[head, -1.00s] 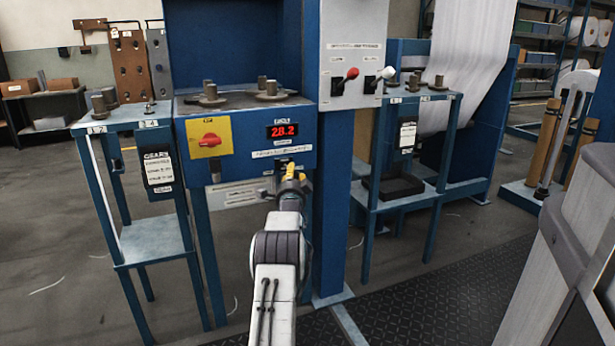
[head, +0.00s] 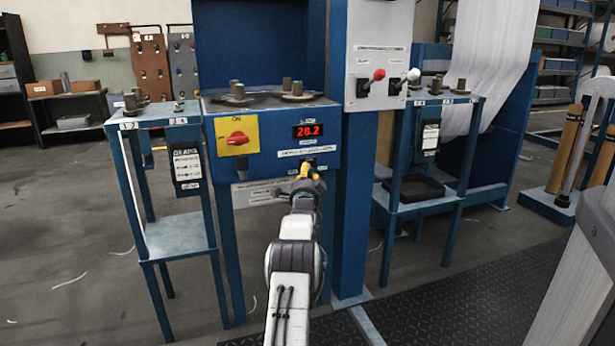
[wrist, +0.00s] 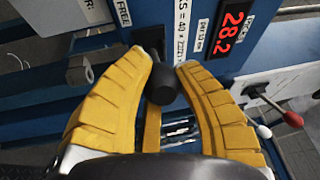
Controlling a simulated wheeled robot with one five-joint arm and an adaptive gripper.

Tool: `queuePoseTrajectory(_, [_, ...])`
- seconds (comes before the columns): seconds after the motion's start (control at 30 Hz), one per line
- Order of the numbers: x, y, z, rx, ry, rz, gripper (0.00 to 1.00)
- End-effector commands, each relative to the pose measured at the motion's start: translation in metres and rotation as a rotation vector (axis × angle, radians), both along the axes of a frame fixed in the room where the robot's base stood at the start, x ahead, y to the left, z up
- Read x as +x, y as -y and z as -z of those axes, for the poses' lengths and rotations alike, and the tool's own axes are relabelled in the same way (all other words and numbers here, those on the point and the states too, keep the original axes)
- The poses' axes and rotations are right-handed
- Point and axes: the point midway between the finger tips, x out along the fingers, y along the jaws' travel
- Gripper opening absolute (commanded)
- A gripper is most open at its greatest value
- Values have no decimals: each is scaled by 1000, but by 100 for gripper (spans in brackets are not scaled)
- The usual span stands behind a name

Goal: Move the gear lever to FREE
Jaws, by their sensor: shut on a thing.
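The gear lever shows in the wrist view as a black knob (wrist: 165,82) between the tips of my gripper (wrist: 161,62). The yellow fingers are shut on it. A white label reading FREE (wrist: 123,12) is on the blue panel, up and left of the knob in that view. In the head view my gripper (head: 308,172) is at the lower edge of the blue control box (head: 268,163), under the red 28.2 display (head: 308,130). The gripper hides most of the lever there, and I cannot tell its exact position.
A red rotary switch (head: 237,138) on a yellow plate is left of the display. A red-knobbed lever (head: 377,75) and a white-knobbed lever (head: 412,75) are up and right. Blue stands flank the box; a blue post (head: 352,200) is close right of my arm.

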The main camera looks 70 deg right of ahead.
Motion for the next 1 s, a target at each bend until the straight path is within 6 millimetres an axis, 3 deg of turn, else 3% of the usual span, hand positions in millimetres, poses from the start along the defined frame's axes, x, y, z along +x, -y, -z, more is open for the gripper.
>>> queuePoseTrajectory(0.3, [5, -2, -2, -4, 1, -8, 0])
queuePoseTrajectory(0.33, [5, -2, -2, -4, 1, -8, 30])
queuePoseTrajectory(0.6, [3, -1, -1, -2, 1, -4, 54])
queuePoseTrajectory(1.0, [1, -2, 0, -1, 0, -2, 55])
